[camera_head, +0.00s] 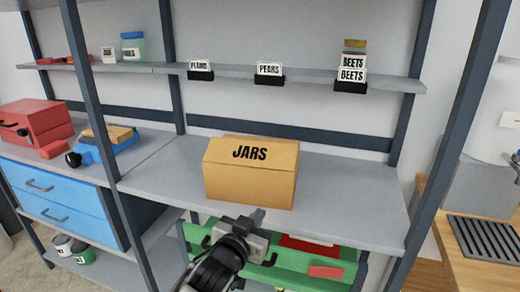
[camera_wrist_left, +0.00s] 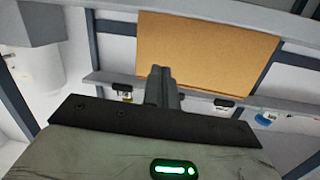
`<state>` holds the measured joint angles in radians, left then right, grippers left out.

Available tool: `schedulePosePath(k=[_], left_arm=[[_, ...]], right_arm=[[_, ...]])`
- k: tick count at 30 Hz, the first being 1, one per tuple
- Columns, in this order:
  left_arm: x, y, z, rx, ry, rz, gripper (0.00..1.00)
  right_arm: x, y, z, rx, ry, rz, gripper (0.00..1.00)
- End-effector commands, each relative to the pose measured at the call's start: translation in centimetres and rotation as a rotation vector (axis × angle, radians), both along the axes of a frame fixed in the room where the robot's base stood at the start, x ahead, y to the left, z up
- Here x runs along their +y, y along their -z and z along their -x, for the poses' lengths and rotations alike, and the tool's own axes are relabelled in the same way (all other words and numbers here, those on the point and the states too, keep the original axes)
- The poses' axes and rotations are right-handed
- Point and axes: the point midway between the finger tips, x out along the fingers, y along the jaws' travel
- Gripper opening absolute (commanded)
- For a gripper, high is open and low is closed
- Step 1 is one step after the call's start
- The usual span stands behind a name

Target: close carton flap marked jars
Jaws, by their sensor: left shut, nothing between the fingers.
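The brown carton (camera_head: 250,185) stands on the middle shelf. Its flap marked JARS (camera_head: 262,153) shows along the carton's upper side and looks roughly laid over the top; I cannot tell if it lies fully flat. My left gripper (camera_head: 257,215) is shut and empty, just in front of and below the carton's front face in the head view. In the left wrist view the shut fingers (camera_wrist_left: 162,88) point toward a plain cardboard face (camera_wrist_left: 210,52); contact cannot be made out. My right gripper is not in view.
The upper shelf (camera_head: 225,75) carries label holders for plums, pears and beets, and a jar (camera_head: 133,47). A blue drawer unit (camera_head: 60,200) is at left. A green crate (camera_head: 335,270) sits below the carton's shelf. The shelf right of the carton (camera_head: 350,205) is clear.

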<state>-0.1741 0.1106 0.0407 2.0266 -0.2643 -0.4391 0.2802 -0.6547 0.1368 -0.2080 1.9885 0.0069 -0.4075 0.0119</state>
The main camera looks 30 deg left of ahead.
Motion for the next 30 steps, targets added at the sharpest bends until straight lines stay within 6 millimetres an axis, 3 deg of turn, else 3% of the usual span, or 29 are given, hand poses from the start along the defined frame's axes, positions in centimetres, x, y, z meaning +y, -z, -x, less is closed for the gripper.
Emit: schedulePosePath(k=[1,3,6,9,14,25,27,30], left_arm=[[1.9,-3.4,-1.6,-0.097,-0.051,-0.002,0.00],[3.9,-7.3,-2.7,-0.192,-0.110,0.002,0.00],[5.8,-10.9,-3.1,-0.278,-0.165,0.013,0.00],[6.6,-12.5,-3.6,-0.310,-0.186,0.017,0.00],[7.4,-13.1,-5.6,-0.313,-0.188,0.017,0.00],[9.9,-14.4,-12.8,-0.310,-0.187,0.018,0.00],[10.0,-12.5,-13.1,-0.305,-0.187,0.021,0.00],[10.1,-11.3,-13.5,-0.307,-0.186,0.020,0.00]], right_arm=[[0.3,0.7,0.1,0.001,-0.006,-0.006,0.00],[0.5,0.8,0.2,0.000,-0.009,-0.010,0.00],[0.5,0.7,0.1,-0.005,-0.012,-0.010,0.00],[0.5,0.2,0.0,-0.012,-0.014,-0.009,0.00],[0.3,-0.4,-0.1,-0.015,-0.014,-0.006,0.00],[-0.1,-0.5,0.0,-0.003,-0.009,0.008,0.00],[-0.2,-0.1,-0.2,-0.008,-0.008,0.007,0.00],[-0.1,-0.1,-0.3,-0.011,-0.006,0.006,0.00]])
